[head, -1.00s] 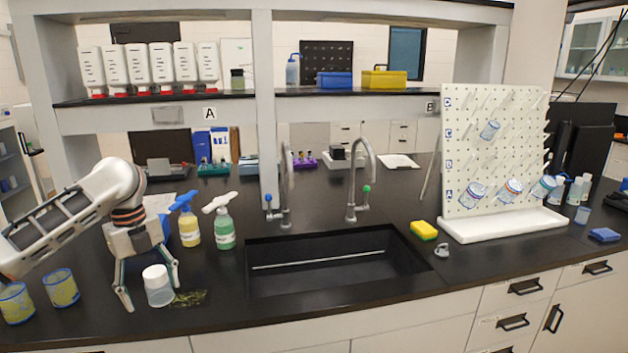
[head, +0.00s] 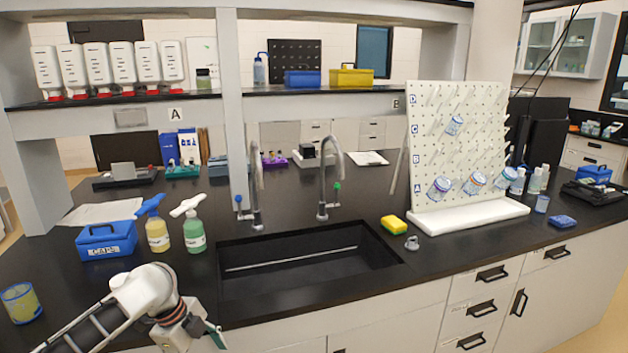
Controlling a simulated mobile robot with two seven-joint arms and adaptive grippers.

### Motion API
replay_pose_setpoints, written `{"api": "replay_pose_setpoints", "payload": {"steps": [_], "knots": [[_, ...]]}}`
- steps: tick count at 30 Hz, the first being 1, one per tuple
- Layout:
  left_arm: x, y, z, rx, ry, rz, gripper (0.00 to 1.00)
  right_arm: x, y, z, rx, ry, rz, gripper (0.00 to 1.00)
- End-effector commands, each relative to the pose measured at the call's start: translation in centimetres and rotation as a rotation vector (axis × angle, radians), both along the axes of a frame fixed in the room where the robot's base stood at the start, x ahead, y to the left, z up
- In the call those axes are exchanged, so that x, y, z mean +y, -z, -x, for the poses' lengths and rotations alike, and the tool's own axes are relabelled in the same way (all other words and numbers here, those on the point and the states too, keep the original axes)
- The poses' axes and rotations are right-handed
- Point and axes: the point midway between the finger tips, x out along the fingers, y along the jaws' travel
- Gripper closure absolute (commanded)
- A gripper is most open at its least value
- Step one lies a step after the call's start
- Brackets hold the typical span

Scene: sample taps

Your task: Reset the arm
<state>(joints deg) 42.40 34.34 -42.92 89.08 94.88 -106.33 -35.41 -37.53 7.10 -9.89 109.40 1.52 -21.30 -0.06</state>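My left arm comes in from the lower left. Its gripper (head: 212,338) is low in front of the counter's front edge, left of the sink. Only part of the fingers shows, so I cannot tell whether they are open or shut. My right gripper is not in view.
A blue-rimmed jar (head: 20,303) stands at the left. A blue box (head: 106,241) and two spray bottles, yellow (head: 157,235) and green (head: 194,234), stand behind the arm. A pegboard rack (head: 455,150) stands right.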

Motion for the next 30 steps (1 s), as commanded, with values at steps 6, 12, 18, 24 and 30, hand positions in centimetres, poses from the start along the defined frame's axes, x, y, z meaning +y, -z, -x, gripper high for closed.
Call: {"api": "replay_pose_setpoints", "payload": {"steps": [6, 12, 18, 24, 30], "knots": [[0.9, 8.8, 2.9, -0.036, -0.333, 0.076, 0.36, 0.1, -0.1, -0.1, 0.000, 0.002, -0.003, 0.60], [3.1, 14.5, 6.1, -0.113, -0.600, 0.137, 0.36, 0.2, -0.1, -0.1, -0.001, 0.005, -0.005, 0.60], [6.4, 18.2, 10.4, -0.217, -0.808, 0.192, 0.36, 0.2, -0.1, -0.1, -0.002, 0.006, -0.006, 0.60], [9.6, 19.6, 15.5, -0.329, -0.937, 0.250, 0.36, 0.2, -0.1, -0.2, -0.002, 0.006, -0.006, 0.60], [11.4, 19.4, 19.6, -0.405, -0.980, 0.298, 0.36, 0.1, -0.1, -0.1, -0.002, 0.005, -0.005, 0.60]]}}
